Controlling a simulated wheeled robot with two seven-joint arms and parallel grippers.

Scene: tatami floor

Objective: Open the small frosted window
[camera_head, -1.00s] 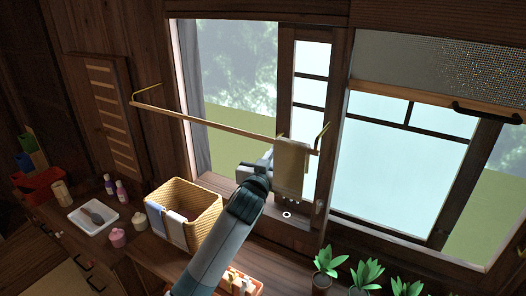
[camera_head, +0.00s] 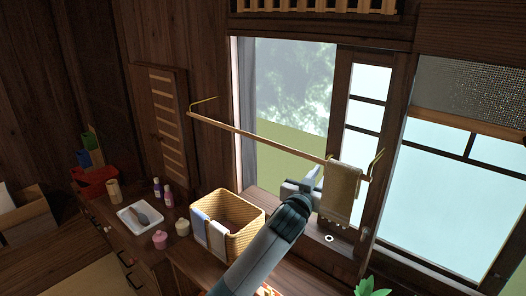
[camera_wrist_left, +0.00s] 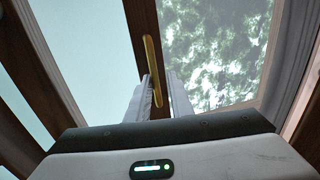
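The window has a wooden sash with pale, frosted-looking panes (camera_head: 367,112) right of a clear view of trees. A small textured, frosted-looking panel (camera_head: 470,75) is at the upper right, cut by the frame edge. I cannot tell which is meant. My left gripper (camera_head: 316,177) is at the sash edge, left of the hanging towel. In the left wrist view its two fingers (camera_wrist_left: 159,82) point at a dark wooden stile with an upright yellow handle (camera_wrist_left: 150,60). The fingers are apart, with the handle's lower end showing between them; contact is unclear. My right gripper is not in view.
A towel (camera_head: 341,192) hangs from a thin rail (camera_head: 262,141) across the window, close to my left gripper. A wicker basket (camera_head: 247,238), a white tray (camera_head: 128,222) and small jars stand on the counter below. A plant (camera_head: 371,287) is at the bottom right.

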